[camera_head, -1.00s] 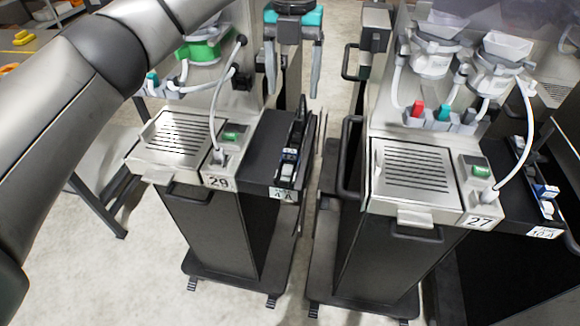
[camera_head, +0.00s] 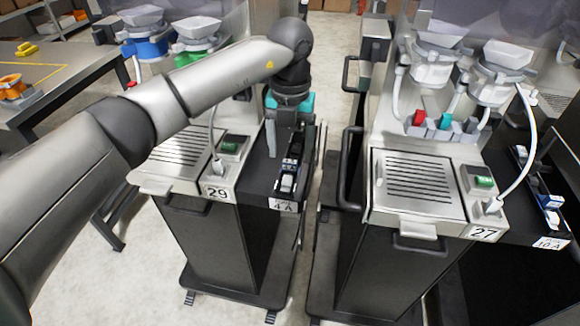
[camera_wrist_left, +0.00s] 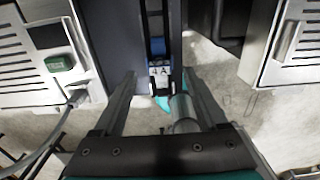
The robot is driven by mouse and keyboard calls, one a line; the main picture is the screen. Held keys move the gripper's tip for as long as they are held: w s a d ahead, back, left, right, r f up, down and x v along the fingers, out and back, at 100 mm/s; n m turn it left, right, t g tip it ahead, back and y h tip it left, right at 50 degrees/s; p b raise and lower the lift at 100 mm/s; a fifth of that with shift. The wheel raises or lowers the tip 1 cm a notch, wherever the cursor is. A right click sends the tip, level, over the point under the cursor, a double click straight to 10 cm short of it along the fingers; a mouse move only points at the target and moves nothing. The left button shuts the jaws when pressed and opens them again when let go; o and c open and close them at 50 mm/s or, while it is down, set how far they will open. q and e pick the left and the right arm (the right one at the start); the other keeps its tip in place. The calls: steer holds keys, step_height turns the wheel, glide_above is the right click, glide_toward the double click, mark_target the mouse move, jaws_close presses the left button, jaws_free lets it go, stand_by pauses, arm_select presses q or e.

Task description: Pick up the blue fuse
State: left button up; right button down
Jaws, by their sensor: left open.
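A narrow dark rail with small blue, black and white parts (camera_head: 289,166) lies on the black shelf beside machine 29, above a "4 A" label (camera_head: 283,205). A blue part, seemingly the blue fuse (camera_wrist_left: 158,46), shows in the left wrist view, with the label just in front of it. My left gripper (camera_head: 290,145) is open and empty. It points down over the far part of this shelf, and its arm covers part of machine 29. In the left wrist view its fingers (camera_wrist_left: 159,76) stand apart on either side of the label. My right gripper is not in view.
Machine 27 (camera_head: 414,185) stands to the right, with another blue part (camera_head: 548,200) on its "10 A" shelf. A narrow floor gap separates the machines. A white cable (camera_head: 213,130) rises beside the shelf. A table (camera_head: 62,75) stands at the far left.

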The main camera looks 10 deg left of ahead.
mark_target(290, 168)
arm_select(q)
step_height(290, 168, down, 2)
steer(key=shift+f, duration=0.25)
steer(key=shift+c, duration=0.2)
jaws_close()
stand_by(0.4)
